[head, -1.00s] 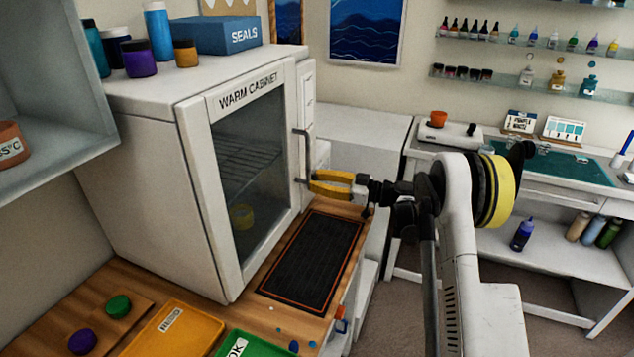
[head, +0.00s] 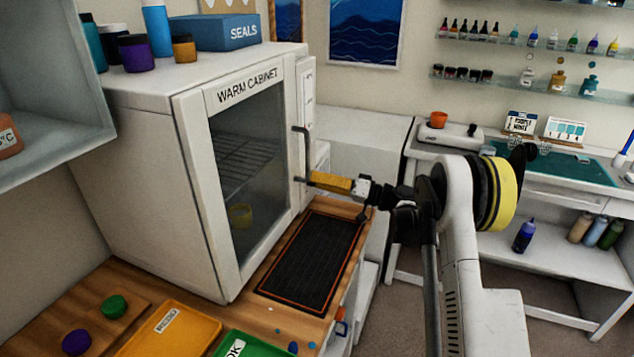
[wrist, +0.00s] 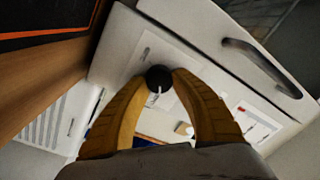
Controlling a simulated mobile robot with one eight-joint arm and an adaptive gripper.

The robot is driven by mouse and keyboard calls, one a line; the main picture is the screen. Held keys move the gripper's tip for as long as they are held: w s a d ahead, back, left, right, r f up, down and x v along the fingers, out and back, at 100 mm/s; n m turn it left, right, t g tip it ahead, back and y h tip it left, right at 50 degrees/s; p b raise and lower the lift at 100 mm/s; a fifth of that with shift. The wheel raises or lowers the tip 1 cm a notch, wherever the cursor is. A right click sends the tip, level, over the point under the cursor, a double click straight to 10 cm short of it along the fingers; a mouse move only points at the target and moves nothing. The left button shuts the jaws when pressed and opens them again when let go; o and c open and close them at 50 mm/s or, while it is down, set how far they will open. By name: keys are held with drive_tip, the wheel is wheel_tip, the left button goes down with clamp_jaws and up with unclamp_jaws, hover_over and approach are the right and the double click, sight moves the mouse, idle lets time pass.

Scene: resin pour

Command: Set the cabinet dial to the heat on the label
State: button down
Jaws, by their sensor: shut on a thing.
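The white warm cabinet (head: 255,88) stands on the wooden counter with its glass door shut. Its dial is a small round black knob (wrist: 158,76) with a pale mark, on the white control panel in the wrist view. My gripper (wrist: 159,82) is shut on the knob, its two yellow fingertips touching opposite sides. In the head view my gripper (head: 312,178) reaches the panel right of the door handle, and the dial is hidden. The orange-brown jar (head: 8,135) at the left edge carries a cut-off label ending in "°C". The dial's scale is not readable.
The dark door handle (head: 302,150) stands out close to my fingers and shows in the wrist view (wrist: 262,66). A black mat (head: 312,258) lies on the counter below. Yellow (head: 140,345) and green (head: 262,340) trays lie at the front.

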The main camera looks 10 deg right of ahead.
drive_tip(key=shift+f+m+t+h+b, duration=0.1)
drive_tip(key=shift+m+t+h+b, duration=0.2)
drive_tip(key=shift+m, duration=3.85)
drive_tip(key=shift+f+m+t+h+b, duration=0.15)
drive_tip(key=shift+m+t, duration=0.25)
drive_tip(key=shift+m, duration=3.75)
drive_tip(key=c, duration=1)
unclamp_jaws()
drive_tip(key=shift+a, duration=0.15)
drive_tip(key=shift+s, duration=0.1)
